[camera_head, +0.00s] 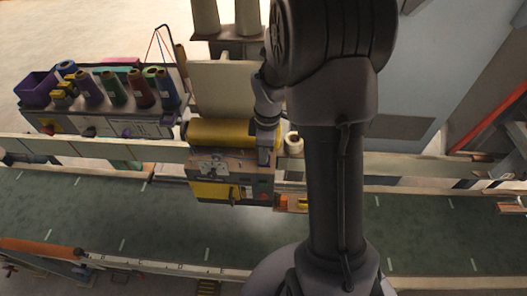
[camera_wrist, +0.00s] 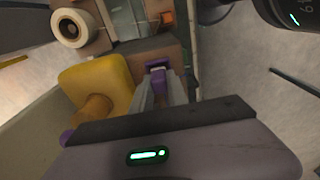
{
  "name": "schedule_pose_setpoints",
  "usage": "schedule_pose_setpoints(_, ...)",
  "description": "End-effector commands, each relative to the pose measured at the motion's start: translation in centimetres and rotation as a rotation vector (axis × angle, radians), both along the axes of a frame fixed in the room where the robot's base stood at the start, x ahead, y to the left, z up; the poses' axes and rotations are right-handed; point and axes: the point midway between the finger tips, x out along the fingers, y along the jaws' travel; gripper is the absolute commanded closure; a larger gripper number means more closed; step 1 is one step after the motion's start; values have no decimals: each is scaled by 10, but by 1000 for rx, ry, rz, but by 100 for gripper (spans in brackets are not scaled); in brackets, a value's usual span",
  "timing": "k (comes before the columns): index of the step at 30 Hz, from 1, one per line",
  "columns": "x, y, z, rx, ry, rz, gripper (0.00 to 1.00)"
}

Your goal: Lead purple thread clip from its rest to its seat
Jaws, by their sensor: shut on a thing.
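The purple thread clip (camera_wrist: 158,70) shows in the wrist view between the fingertips of my gripper (camera_wrist: 163,86). My gripper is shut on it, and the fingers hide part of it. In the head view my gripper (camera_head: 264,152) points down at the right end of the yellow machine head (camera_head: 215,190), beside the yellow roller (camera_head: 225,133). The clip is too small to make out there. I cannot tell whether the clip touches the dark block around it in the wrist view. Its rest and its seat cannot be told apart clearly.
A white roll (camera_head: 293,142) stands just right of my gripper, and it also shows in the wrist view (camera_wrist: 72,28). A side table at left holds several thread cones (camera_head: 114,89) and a purple bin (camera_head: 37,88). A long rail (camera_head: 400,187) runs across.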

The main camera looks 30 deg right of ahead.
Motion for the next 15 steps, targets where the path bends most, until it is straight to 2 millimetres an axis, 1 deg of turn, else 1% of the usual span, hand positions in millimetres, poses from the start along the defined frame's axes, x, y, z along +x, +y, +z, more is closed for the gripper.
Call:
schedule_pose_setpoints(8,0,0,0,0,0,0,100)
schedule_pose_setpoints(9,0,0,0,0,0,0,75)
schedule_pose_setpoints(11,0,0,0,0,0,0,63)
schedule_pose_setpoints(12,0,0,0,0,0,0,55)
schedule_pose_setpoints(15,0,0,0,0,0,0,55)
